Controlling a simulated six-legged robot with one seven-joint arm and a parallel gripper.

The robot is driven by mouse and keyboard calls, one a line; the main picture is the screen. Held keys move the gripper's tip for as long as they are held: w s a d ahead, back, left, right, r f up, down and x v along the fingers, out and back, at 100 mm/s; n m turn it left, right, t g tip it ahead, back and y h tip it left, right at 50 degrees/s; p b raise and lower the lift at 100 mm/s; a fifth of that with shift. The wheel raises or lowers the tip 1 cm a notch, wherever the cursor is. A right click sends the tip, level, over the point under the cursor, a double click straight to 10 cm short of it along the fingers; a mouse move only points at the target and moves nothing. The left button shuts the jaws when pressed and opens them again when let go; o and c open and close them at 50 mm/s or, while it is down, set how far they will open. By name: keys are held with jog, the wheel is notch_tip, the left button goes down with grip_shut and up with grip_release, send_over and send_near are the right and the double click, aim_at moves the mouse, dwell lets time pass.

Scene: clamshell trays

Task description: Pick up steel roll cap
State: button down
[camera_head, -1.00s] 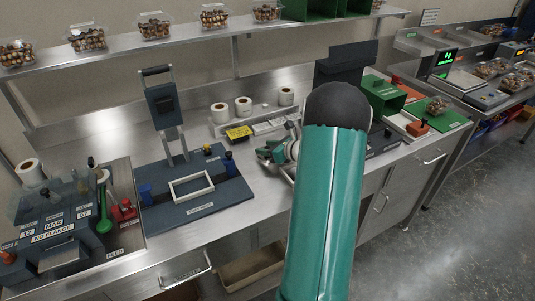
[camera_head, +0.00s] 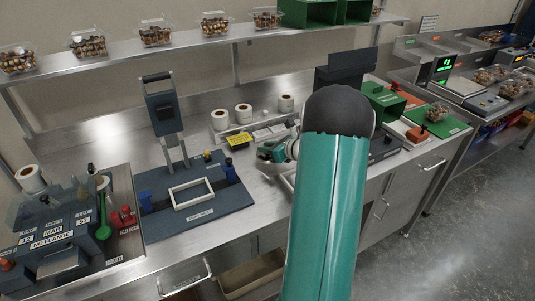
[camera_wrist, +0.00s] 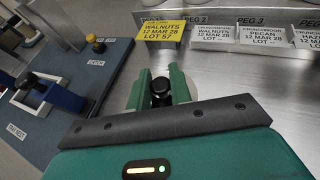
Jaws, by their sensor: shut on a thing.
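The steel roll cap (camera_wrist: 160,87) shows in the wrist view as a small round piece with a black top. It sits between the two green fingers of my gripper (camera_wrist: 161,92), which are shut on it from both sides. Its lower part is hidden, and I cannot tell whether it touches the bench. In the head view my gripper (camera_head: 272,153) is over the steel bench (camera_head: 245,182), just right of the blue tray nest plate (camera_head: 227,208). The cap cannot be made out there.
A yellow walnuts label (camera_wrist: 163,34) and white label cards (camera_wrist: 266,37) stand ahead, before the peg rack with white rolls (camera_head: 243,111). The tray nest's yellow-topped knob (camera_wrist: 95,42) is to the left. Bare steel lies right of my gripper.

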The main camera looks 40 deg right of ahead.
jog(key=w+a+r, duration=0.3)
jog(key=a+r, duration=0.7)
jog(key=a, duration=0.3)
jog(key=shift+w+a, duration=0.15)
jog(key=shift+a, duration=0.15)
